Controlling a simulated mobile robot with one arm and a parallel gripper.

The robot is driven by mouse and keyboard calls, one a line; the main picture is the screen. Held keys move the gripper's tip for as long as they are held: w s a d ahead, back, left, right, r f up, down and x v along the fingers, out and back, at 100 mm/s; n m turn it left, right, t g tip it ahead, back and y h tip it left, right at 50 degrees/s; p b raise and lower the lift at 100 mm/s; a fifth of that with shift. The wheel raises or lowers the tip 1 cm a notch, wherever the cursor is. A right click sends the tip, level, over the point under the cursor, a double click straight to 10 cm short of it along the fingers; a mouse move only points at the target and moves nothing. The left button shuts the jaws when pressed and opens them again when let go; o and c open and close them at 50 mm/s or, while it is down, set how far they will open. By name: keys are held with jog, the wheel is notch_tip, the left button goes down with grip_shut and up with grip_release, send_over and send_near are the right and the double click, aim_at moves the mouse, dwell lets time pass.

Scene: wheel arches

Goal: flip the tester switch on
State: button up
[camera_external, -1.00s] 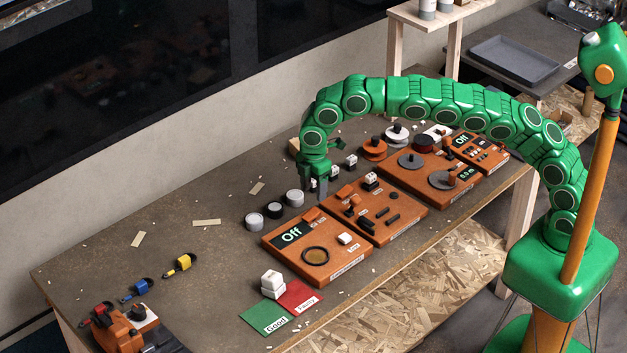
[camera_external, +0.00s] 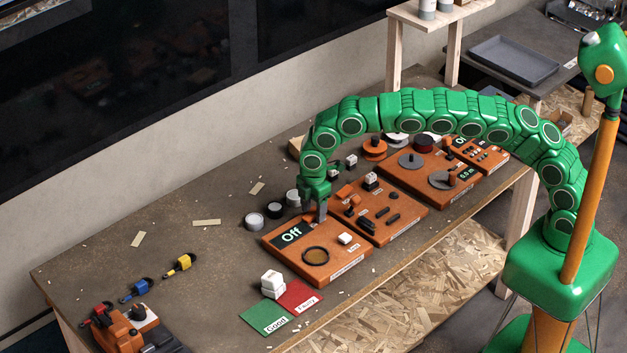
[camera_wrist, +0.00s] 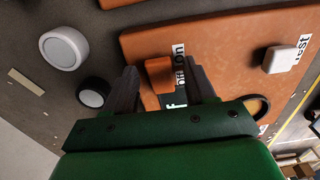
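The tester (camera_external: 342,268) is an orange box on the bench with a dark display (camera_external: 291,234) reading "Off", a round dark-rimmed dish and a white button (camera_external: 345,238). Its orange switch (camera_wrist: 160,75) shows in the wrist view beside a label with "on" and "off". My gripper (camera_external: 315,216) is over the tester's back edge, pointing down. In the wrist view my gripper's fingers (camera_wrist: 165,88) are apart, one on each side of the switch. I cannot tell whether either finger touches it. In the external view my gripper hides the switch.
A white-topped cylinder (camera_wrist: 64,48) and a black one (camera_wrist: 93,92) stand just left of the tester in the wrist view. Another orange panel (camera_external: 385,217) with small parts adjoins the tester's right side.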

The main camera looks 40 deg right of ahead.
grip_shut()
jog(key=shift+d+y, duration=0.1)
jog(key=shift+y, duration=0.5)
jog(key=shift+o, duration=0.3)
grip_release()
jog(key=shift+d+r, duration=0.25)
jog(key=shift+r, duration=1.7)
jog(key=shift+d+r, duration=0.2)
jog(key=shift+r, duration=1.7)
